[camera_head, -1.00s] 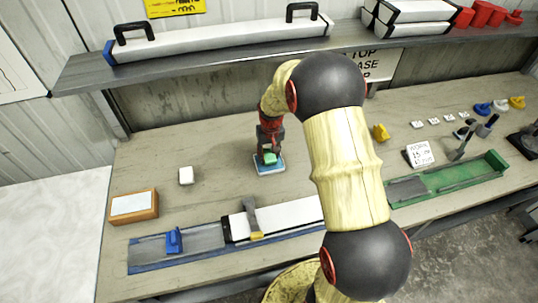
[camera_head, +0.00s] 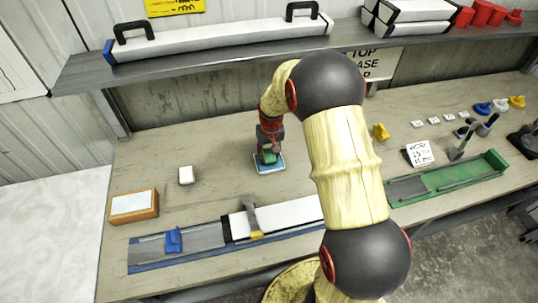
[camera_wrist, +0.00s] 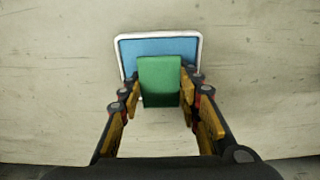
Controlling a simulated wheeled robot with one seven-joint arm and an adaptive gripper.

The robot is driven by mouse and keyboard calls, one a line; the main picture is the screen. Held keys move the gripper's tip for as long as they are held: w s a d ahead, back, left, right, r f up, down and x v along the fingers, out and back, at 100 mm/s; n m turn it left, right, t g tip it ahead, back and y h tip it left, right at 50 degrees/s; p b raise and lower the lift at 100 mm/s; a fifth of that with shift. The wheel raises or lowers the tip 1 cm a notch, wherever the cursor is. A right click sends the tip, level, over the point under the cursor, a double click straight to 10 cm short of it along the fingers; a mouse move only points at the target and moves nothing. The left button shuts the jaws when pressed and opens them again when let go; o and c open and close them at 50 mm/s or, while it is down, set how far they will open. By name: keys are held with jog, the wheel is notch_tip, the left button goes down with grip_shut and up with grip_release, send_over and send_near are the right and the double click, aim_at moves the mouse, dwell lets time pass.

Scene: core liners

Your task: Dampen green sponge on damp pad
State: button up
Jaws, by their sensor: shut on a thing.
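The green sponge (camera_wrist: 159,82) is between the two fingers of my gripper (camera_wrist: 160,98), which is shut on it. In the head view the sponge (camera_head: 269,157) shows at the tip of my gripper (camera_head: 269,151). The damp pad is a blue pad (camera_wrist: 165,48) with a white rim, lying flat on the bench; it also shows in the head view (camera_head: 270,168). The sponge is over the pad's near part and hides some of it. I cannot tell whether the sponge touches the pad.
A white block (camera_head: 186,175) and an orange box with a pale top (camera_head: 134,205) stand to the left. A blue tray (camera_head: 180,250) with a white core liner lies in front, and a green tray (camera_head: 450,178) lies right. A shelf (camera_head: 220,62) overhangs the back.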

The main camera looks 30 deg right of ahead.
aim_at(269, 154)
dwell(0.3)
jog(key=shift+r+p, duration=2.25)
jog(key=shift+r, duration=1.25)
